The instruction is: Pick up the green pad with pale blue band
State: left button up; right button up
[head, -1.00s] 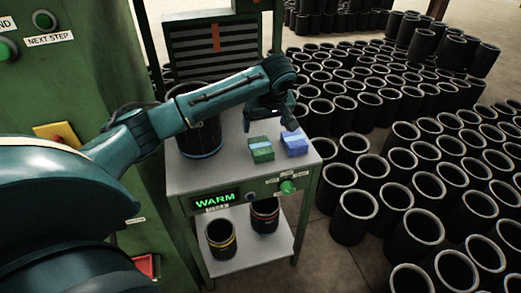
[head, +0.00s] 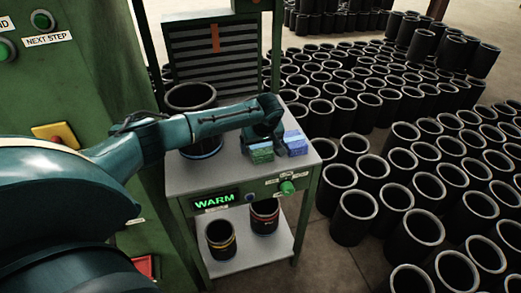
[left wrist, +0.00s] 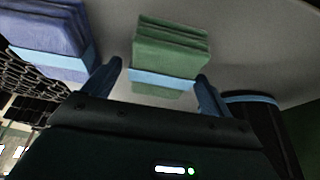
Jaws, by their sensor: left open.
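The green pad with a pale blue band (head: 260,153) lies on the grey top of a small cart (head: 212,172). In the left wrist view the pad (left wrist: 170,42) looks like a folded green stack with the band across its near end. My left gripper (head: 268,139) is low over the cart top, right at the pad and partly covering it. In the left wrist view its open fingers (left wrist: 158,76) stand one on each side of the banded end, with gaps showing. A blue pad with a pale band (head: 296,146) lies just to the right. My right gripper is out of view.
A large black sleeve (head: 190,97) stands on the cart behind my left arm; a dark cylinder (left wrist: 250,110) shows close by in the wrist view. The lower shelf (head: 250,255) holds two banded sleeves. Many black sleeves (head: 357,212) crowd the floor at right.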

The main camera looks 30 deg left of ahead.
pick_arm(q)
jog(key=shift+c, duration=0.5)
jog(key=c, duration=1)
notch_tip(320, 180, up, 10)
jog(key=shift+r, duration=0.1)
